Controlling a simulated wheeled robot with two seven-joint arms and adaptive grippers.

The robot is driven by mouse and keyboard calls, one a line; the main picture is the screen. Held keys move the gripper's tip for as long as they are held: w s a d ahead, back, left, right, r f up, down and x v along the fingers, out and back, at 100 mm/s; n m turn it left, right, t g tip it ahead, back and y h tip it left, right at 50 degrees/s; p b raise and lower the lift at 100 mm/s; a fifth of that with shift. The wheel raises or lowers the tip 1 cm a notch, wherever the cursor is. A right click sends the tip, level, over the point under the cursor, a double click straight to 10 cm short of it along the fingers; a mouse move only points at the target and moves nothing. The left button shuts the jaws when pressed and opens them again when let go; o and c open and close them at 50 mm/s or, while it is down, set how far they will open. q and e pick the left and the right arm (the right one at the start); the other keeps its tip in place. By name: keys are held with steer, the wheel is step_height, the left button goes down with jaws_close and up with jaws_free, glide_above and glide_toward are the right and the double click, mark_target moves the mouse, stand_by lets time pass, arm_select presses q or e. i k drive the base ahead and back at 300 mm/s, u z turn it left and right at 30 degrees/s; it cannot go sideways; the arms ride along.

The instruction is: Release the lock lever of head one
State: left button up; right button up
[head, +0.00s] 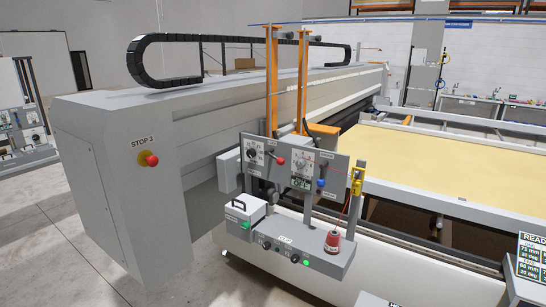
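A grey control panel (292,168) hangs on the near side of the long quilting gantry (235,115). On its left part is a black dial (252,153) with a short lever ending in a red knob (281,161). On its right part are a second dial (301,166) and a lever with a blue knob (320,183). The small labels are too blurred to read, so I cannot tell which lever is head one's lock lever or whether it is locked. Neither of my grippers shows in this view.
Below the panel, a shelf (290,250) carries a red cone-shaped spool (333,241), a white box (243,211) and green buttons. A yellow holder (357,181) sits at the panel's right edge. A red stop button (152,160) is on the gantry end. Concrete floor (45,235) is clear at left.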

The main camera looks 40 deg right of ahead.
mark_target(281, 162)
steer(key=z, duration=0.05)
steer(key=k, duration=1.2)
steer(key=z, duration=0.7)
steer(key=i, duration=1.45)
steer(key=u, duration=0.6)
